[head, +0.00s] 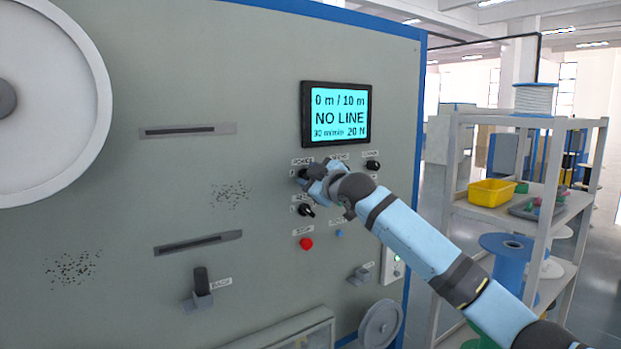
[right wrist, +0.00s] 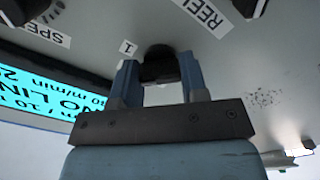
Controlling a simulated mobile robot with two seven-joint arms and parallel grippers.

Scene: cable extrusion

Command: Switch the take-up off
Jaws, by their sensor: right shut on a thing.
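A black selector knob (right wrist: 160,65) sits between the two blue fingers of my right gripper (right wrist: 158,85), which are shut on it in the right wrist view. A small "I" mark is beside the knob. In the head view my right gripper (head: 310,173) is at the upper left control under the screen and mostly covers it. The lit screen (head: 338,113) reads "0 m / 10 m", "NO LINE" and "20 N". Another black knob (head: 305,210) is just below my gripper. My left gripper is not in view.
A red button (head: 306,244) and a small blue button (head: 339,233) are lower on the panel. Another knob (head: 373,165) is to the right. A large white reel (head: 60,80) is at left. A shelf (head: 470,212) with a yellow bin (head: 491,192) stands right.

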